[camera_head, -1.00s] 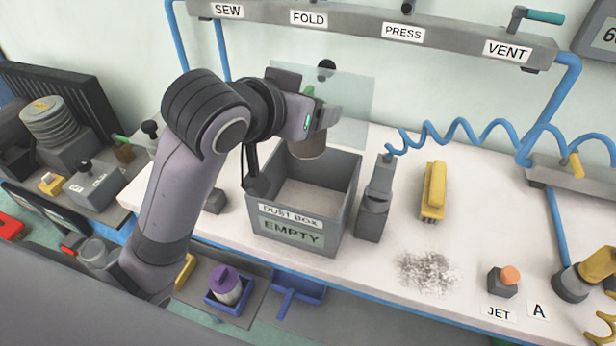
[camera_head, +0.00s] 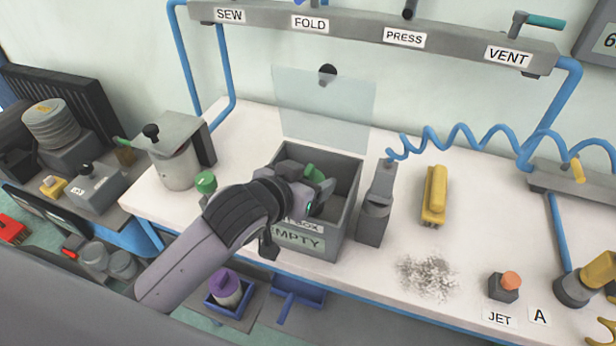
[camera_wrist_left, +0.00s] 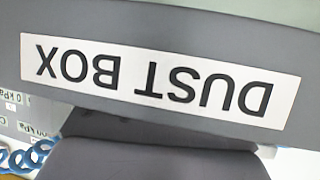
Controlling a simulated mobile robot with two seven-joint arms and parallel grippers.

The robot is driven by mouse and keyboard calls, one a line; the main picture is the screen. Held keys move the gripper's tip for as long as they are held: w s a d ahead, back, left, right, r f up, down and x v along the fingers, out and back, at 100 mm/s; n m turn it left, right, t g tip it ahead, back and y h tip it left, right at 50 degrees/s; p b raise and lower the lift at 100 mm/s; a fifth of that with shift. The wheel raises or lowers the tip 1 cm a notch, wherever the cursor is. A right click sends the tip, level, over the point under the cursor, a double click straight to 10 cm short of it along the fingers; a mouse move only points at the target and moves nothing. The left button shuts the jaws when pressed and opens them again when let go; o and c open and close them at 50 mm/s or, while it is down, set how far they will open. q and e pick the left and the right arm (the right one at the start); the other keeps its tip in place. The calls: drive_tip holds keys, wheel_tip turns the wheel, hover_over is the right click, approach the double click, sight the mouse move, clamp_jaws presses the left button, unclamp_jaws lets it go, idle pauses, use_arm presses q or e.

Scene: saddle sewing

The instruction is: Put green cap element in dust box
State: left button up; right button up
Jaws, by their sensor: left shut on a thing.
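The grey dust box (camera_head: 342,215) stands open on the white table, its front labelled "DUST BOX" and "EMPTY"; the label fills the left wrist view, upside down (camera_wrist_left: 160,78). My left gripper (camera_head: 318,190) is over the front part of the box opening. It is shut on the green cap element (camera_head: 313,172), of which only a green part shows beside the jaws. The gripper and arm hide the element's lower part and much of the box's front left. Its fingertips cannot be made out in the wrist view. My right gripper is not in view.
A translucent panel (camera_head: 325,108) stands behind the box. A grey holder (camera_head: 376,205) stands close to its right, then a yellow block (camera_head: 434,195) and a grey debris pile (camera_head: 428,277). A pot (camera_head: 178,165) and another green-topped item (camera_head: 205,183) are at left.

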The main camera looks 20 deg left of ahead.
use_arm(q)
drive_tip(key=shift+f, duration=0.3)
